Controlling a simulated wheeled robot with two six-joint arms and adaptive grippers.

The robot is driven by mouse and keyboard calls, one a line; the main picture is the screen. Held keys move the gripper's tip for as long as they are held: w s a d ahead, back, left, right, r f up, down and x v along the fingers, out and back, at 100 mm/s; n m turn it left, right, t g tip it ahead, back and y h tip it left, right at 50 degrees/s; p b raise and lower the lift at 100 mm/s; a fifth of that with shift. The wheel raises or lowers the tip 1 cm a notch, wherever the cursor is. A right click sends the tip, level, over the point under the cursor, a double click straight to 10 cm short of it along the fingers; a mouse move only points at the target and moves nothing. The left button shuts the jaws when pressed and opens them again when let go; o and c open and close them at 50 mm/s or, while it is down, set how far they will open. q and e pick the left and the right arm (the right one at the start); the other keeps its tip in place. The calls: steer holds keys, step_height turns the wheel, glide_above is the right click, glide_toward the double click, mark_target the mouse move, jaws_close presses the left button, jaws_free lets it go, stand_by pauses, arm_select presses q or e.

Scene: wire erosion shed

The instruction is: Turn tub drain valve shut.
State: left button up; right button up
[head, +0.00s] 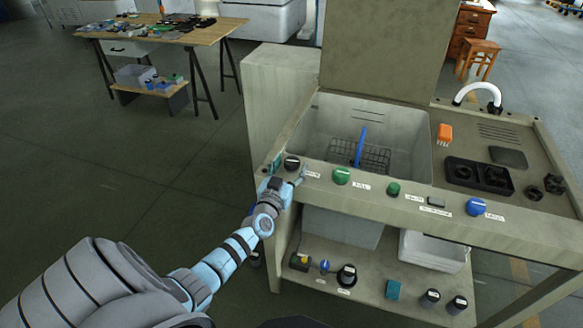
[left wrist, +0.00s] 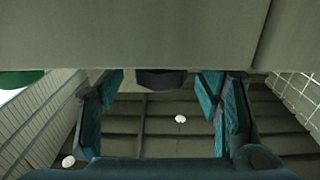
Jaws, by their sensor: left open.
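A black knob (head: 291,163) sits at the left end of the front panel of the grey-green tub bench (head: 455,230). A small white label (head: 312,174) is beside it, too small to read surely. My left gripper (head: 288,171) is open at this knob, with a finger on either side. In the left wrist view the dark knob (left wrist: 160,79) shows between the open teal-padded fingers (left wrist: 163,95); the panel hides part of it. I cannot tell whether the fingers touch it. My right gripper is not in view.
Along the panel to the right are a green knob (head: 341,176), a smaller green knob (head: 393,189) and a blue knob (head: 476,207). The tub (head: 410,145) holds a wire basket (head: 372,157). Several small items stand on the lower shelf (head: 372,284). Open floor lies left.

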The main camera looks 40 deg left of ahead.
arm_select(q)
steer(key=shift+x, duration=1.05)
steer(key=shift+s, duration=0.1)
steer(key=c, duration=1.2)
steer(key=shift+o, duration=0.2)
steer(key=h+b, duration=0.1)
steer(key=m+b, duration=0.1)
steer(key=b, duration=0.1)
steer(key=shift+f+h+b, duration=0.3)
steer(key=shift+h, duration=0.1)
steer(key=shift+r+m+t+h+b, duration=0.1)
steer(key=shift+m+t+h+b, duration=0.2)
steer(key=shift+b, duration=0.05)
steer(key=shift+r, duration=0.2)
steer(key=o, duration=1.2)
steer(key=shift+c, duration=0.2)
steer(key=s+d, duration=0.2)
steer(key=s, duration=0.9)
steer(key=shift+s, duration=0.4)
